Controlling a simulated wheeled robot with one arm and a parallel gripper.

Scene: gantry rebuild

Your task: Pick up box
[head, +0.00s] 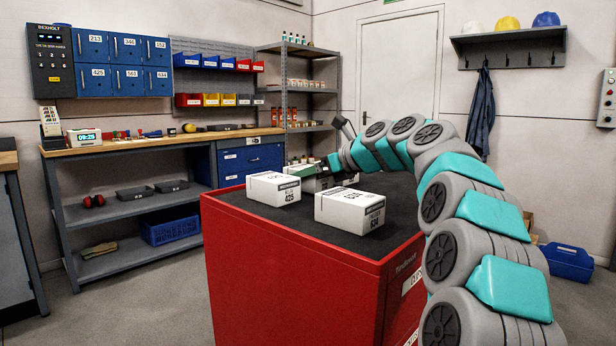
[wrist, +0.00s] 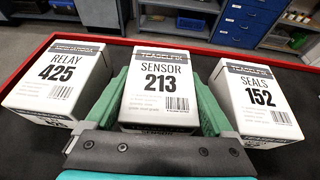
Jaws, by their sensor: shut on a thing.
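In the wrist view, my gripper (wrist: 158,85) has its green fingers on both sides of a white box labelled SENSOR 213 (wrist: 160,82) and is shut on it. A white RELAY 425 box (wrist: 60,78) stands to its left and a white SEALS 152 box (wrist: 257,100) to its right, both apart from it. In the head view, my gripper (head: 322,172) is at the held box (head: 307,171), partly hidden behind the other boxes. The 425 box (head: 272,189) and a box marked 634 (head: 350,211) are nearer. I cannot tell whether the held box touches the top.
The boxes are on the dark top of a red cabinet (head: 290,275), which has a raised red rim. A workbench (head: 150,143) with blue lockers (head: 121,62) above stands at the left. Grey shelves (head: 297,85) stand behind. A blue container (head: 567,262) is on the floor at right.

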